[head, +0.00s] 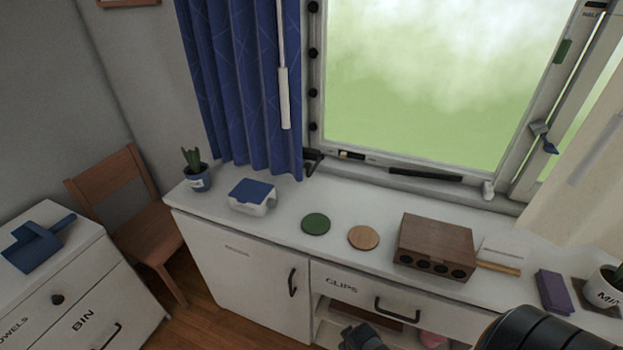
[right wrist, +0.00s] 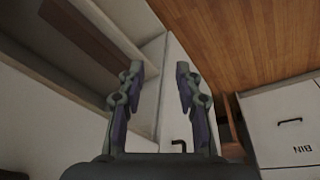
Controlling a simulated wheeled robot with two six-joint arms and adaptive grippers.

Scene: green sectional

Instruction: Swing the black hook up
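A small black hook (head: 313,160) sits at the lower left corner of the window frame, beside the bottom of the blue curtain. Its exact shape is too small to tell. My right arm comes in at the bottom right of the head view, with a dark gripper part (head: 362,338) low in front of the cabinet, well below and to the right of the hook. In the right wrist view my right gripper (right wrist: 158,70) has its fingers apart with nothing between them. The hook is not in that view. My left gripper is not in view.
A white counter (head: 285,205) runs below the window (head: 420,85). On it stand a cactus pot (head: 198,180), a blue-topped white box (head: 252,195), green (head: 315,223) and tan (head: 363,237) discs and a wooden box (head: 436,240). A chair (head: 140,205) stands left.

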